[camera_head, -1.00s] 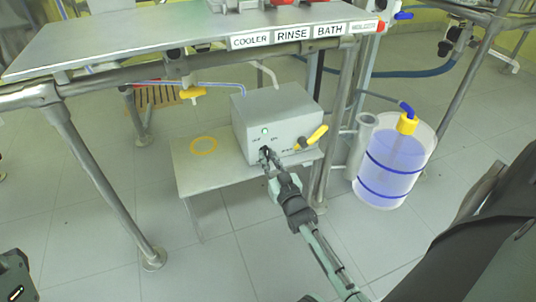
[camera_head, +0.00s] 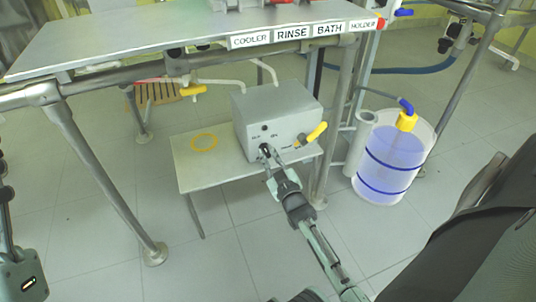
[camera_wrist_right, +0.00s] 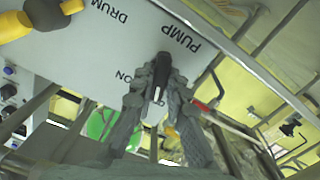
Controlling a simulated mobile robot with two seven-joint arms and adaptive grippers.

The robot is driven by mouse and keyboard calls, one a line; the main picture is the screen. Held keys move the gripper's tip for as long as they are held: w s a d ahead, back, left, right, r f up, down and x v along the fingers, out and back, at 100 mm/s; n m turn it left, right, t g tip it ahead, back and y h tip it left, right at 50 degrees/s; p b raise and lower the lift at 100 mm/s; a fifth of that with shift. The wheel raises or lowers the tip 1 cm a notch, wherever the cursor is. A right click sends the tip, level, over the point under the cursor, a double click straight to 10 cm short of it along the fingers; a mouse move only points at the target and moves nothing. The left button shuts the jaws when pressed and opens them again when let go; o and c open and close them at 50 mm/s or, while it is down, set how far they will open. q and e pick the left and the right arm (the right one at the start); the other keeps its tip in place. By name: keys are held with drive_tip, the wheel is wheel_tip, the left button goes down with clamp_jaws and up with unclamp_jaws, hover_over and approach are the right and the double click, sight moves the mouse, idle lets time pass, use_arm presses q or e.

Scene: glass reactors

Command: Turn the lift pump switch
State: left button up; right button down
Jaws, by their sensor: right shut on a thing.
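The lift pump is a grey box (camera_head: 278,118) on a low table below the bench. Its dark lever switch (camera_wrist_right: 158,82) sits on the front face, near printed words that read PUMP, DRUM and ON in the right wrist view. My right gripper (camera_head: 269,151) reaches the front face from below. In the wrist view its two fingers (camera_wrist_right: 158,72) are closed on both sides of the switch. The small indicator light (camera_head: 264,128) above the switch is dark. My left gripper's fingers are not in view.
A yellow-handled valve (camera_head: 314,135) sticks out of the box to the right of the switch. A drum of bluish liquid (camera_head: 392,160) stands to the right. The low table (camera_head: 190,172) has a yellow ring (camera_head: 204,142). Bench legs (camera_head: 105,185) stand around it.

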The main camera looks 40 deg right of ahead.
drive_tip(key=c, duration=1.5)
unclamp_jaws()
drive_tip(key=shift+c, duration=0.2)
drive_tip(key=shift+s, duration=0.3)
drive_tip(key=v, duration=1.1)
drive_tip(key=shift+s, duration=0.15)
